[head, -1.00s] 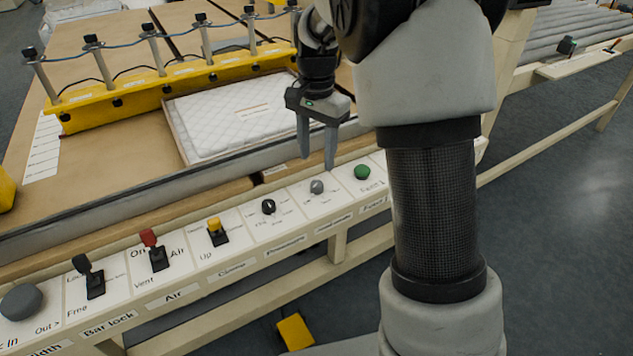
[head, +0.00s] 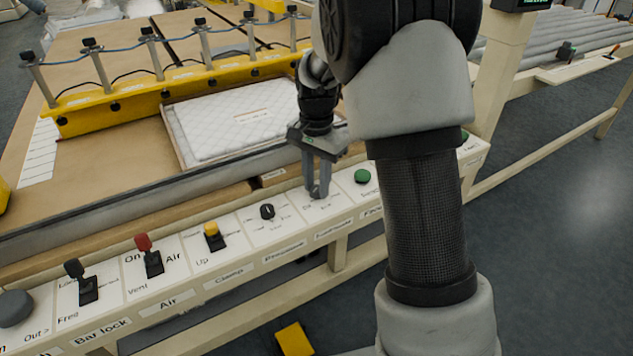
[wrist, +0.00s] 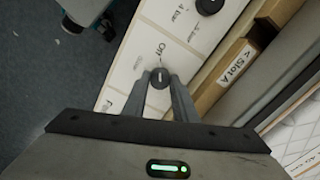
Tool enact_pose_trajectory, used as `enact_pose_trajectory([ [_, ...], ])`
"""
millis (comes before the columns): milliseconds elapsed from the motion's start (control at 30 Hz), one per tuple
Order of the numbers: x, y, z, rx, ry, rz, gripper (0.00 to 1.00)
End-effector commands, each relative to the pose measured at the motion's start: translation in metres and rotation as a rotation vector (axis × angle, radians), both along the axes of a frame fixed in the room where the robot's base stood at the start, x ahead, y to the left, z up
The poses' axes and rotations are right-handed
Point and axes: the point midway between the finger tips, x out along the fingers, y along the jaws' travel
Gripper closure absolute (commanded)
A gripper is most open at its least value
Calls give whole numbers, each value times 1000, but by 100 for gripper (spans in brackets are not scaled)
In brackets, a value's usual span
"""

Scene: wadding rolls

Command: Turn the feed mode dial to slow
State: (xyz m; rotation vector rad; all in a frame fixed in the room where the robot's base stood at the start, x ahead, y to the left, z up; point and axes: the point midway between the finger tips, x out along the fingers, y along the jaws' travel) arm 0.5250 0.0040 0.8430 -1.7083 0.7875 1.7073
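The feed mode dial (wrist: 159,80) is a small round grey knob on a white panel plate. In the wrist view, the word "Off" is printed just above it and a partly hidden word starting with "F" to its left. My gripper (wrist: 159,88) points down at the plate, with one finger on each side of the knob. The fingers look closed against its sides. In the head view, my gripper (head: 318,192) stands over this plate and its fingers mostly hide the knob. The dial's pointer direction and its slow mark are not readable.
A black dial (head: 267,211) is on the plate to the left, and a green button (head: 362,176) is to the right. Yellow (head: 212,236), red (head: 148,255) and black (head: 80,280) levers stand further left. A quilted white pad (head: 230,125) lies behind the panel.

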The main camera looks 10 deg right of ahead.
Motion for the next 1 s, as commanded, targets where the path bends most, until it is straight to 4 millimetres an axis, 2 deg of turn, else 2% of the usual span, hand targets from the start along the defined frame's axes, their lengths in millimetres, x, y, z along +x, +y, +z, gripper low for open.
enact_pose_trajectory([
  [467, 0, -1, 2, 0, 1, 83, 97],
  [1000, 0, -1, 3, 2, 2, 545, 97],
])
